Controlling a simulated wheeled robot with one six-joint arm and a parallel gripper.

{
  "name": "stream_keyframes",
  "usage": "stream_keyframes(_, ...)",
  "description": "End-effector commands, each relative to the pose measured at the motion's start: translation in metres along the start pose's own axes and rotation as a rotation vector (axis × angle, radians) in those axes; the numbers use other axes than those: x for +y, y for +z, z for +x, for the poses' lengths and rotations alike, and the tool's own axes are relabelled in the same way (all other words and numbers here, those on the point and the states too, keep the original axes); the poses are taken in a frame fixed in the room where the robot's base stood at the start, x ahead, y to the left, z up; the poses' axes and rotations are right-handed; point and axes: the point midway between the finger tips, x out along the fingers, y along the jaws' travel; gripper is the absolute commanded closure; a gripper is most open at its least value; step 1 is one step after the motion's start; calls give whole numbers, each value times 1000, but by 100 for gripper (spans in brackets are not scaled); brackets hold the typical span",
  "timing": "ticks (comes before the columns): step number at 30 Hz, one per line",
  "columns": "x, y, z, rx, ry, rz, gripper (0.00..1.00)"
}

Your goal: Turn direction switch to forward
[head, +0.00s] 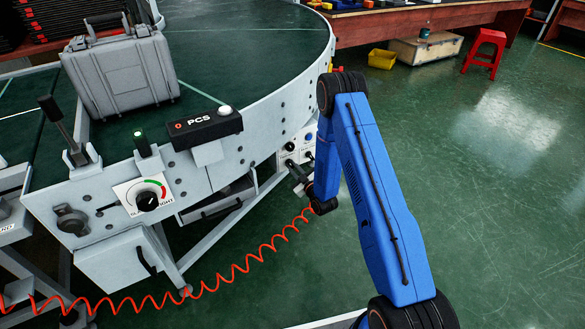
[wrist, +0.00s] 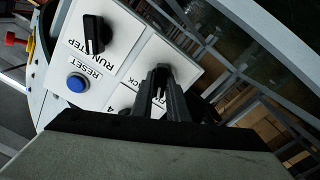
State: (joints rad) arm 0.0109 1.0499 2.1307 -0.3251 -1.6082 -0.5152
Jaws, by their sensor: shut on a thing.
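A white control panel (wrist: 125,50) on the conveyor's side fills the upper left of the wrist view. My gripper (wrist: 161,76) reaches to the panel, its dark fingers shut on a black knob (wrist: 160,93), which appears to be the direction switch. The knob shows only between the fingers. Its label is mostly covered, with "CK" readable beside a finger, so its setting cannot be read. In the head view, my gripper (head: 299,178) is at the small panel (head: 290,150) on the conveyor's side, and my arm hides part of it.
A black RUN/STEP knob (wrist: 94,34) and a blue RESET button (wrist: 77,83) sit beside the gripped knob. In the head view, a coiled red cable (head: 205,285) hangs in front of the conveyor (head: 240,140). A grey case (head: 120,75) stands on top. Open floor lies to the right.

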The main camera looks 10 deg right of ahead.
Motion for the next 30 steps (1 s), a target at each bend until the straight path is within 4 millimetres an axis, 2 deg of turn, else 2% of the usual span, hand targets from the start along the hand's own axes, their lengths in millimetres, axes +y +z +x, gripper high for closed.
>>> stream_keyframes(17,0,0,-1,-1,-1,-37,100)
stream_keyframes(18,-1,0,-1,-1,-1,-36,83)
stream_keyframes(20,-1,0,-1,-1,-1,-36,69)
stream_keyframes(30,0,0,-2,-1,0,-36,67)
